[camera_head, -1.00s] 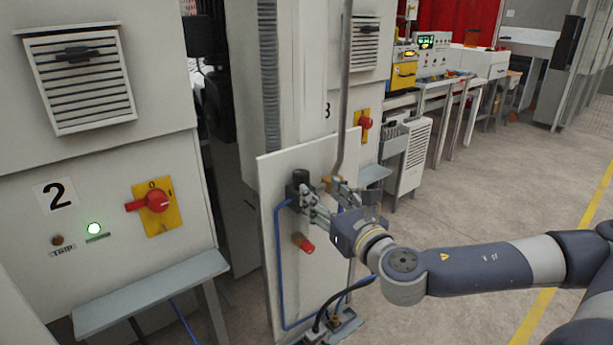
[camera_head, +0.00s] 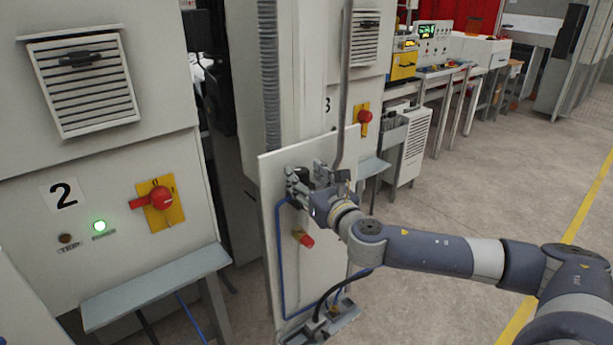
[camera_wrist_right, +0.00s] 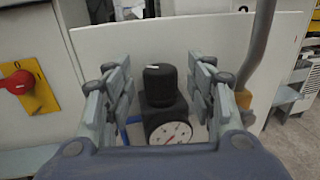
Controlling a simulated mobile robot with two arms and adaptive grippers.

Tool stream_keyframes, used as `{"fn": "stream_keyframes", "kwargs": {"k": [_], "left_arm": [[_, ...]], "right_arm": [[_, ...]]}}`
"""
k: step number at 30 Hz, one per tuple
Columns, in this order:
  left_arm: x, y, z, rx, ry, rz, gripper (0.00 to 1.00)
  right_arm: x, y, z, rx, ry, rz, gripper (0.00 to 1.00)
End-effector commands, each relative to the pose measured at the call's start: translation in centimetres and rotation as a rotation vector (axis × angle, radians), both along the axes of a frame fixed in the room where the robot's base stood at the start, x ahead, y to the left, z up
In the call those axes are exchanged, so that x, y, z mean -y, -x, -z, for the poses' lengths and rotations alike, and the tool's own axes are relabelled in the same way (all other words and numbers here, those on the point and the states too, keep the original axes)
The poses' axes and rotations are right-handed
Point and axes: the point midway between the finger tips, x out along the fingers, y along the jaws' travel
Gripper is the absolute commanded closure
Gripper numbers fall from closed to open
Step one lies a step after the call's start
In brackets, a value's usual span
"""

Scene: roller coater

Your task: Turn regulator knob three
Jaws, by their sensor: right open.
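The regulator has a black knob (camera_wrist_right: 160,85) on top and a round white gauge (camera_wrist_right: 171,133) below it, as the right wrist view shows. It is mounted on a pale upright panel (camera_head: 272,175). My right gripper (camera_head: 308,172) is at the panel, with its fingers on either side of the knob. In the right wrist view the open fingers (camera_wrist_right: 160,88) show a gap on both sides of the knob. In the head view the knob (camera_head: 303,173) is partly hidden by the fingers. My left gripper is out of view.
A red-tipped valve (camera_head: 304,239) and blue tubing are on the panel below my gripper. A grey pipe (camera_head: 346,90) rises close to the right. Cabinet 2 with its red switch (camera_head: 160,197) and a grey shelf (camera_head: 160,285) stand left. Floor is clear at right.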

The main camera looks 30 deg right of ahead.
Motion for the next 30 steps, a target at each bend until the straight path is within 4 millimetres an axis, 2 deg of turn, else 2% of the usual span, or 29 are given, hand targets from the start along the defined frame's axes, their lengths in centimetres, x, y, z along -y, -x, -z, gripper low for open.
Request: {"fn": "stream_keyframes", "kwargs": {"k": [1,7,17,30], "left_arm": [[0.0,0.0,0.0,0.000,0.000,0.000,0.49],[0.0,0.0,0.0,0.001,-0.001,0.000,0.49],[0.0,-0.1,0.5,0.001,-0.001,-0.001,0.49],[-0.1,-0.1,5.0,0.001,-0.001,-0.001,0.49]], "right_arm": [[0.0,0.0,0.0,0.000,0.000,0.000,0.49],[0.0,0.0,0.0,0.000,0.000,0.001,0.93],[0.2,0.0,0.1,0.002,0.001,-0.016,0.93],[0.8,0.0,0.5,0.002,0.007,-0.210,0.93]]}}
